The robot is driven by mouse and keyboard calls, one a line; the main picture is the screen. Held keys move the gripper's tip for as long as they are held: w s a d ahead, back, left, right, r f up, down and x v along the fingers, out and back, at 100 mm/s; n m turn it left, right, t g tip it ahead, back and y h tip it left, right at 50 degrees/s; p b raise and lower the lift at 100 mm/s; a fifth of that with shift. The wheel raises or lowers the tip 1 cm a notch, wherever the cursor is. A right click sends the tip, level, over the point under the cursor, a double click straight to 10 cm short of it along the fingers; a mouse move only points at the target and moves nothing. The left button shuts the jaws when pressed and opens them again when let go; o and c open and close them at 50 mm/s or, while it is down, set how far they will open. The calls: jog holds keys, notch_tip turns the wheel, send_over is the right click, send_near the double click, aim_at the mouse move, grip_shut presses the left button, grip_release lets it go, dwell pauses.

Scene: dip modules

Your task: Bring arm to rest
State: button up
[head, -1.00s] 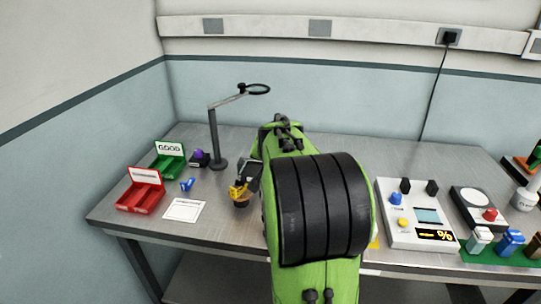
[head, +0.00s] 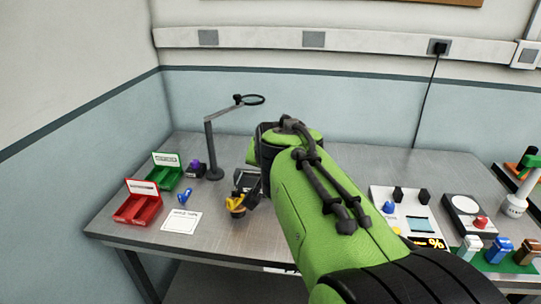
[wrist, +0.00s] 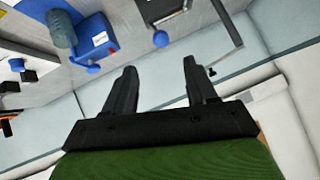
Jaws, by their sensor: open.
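My gripper (wrist: 160,72) is open in the wrist view, its two dark fingers spread with nothing between them. It is tilted toward the wall and bench, clear of any object. In the head view my green arm crosses the middle of the bench, and I cannot make out the fingers there.
The metal bench (head: 235,245) holds a red bin (head: 137,208), a green bin (head: 165,178), a lamp (head: 211,150), a white card (head: 181,222) and a small yellow-orange item (head: 236,203). A white instrument box (head: 385,195) and several coloured pieces stand right of my arm.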

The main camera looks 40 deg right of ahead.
jog(key=shift+v, duration=0.8)
jog(key=s+a+f+n+g+y+p, duration=0.1)
jog(key=s+a+n+y+p, duration=0.2)
jog(key=s+a+n, duration=0.3)
jog(key=s+a+f+n+g+y+p, duration=0.1)
jog(key=s+a+n+y+p, duration=0.2)
jog(key=s+a, duration=0.5)
jog(key=a+n+p, duration=0.1)
jog(key=a+n, duration=0.1)
jog(key=a, duration=0.6)
jog(key=shift+f+n+p, duration=0.3)
jog(key=shift+n, duration=0.1)
jog(key=shift+d, duration=0.1)
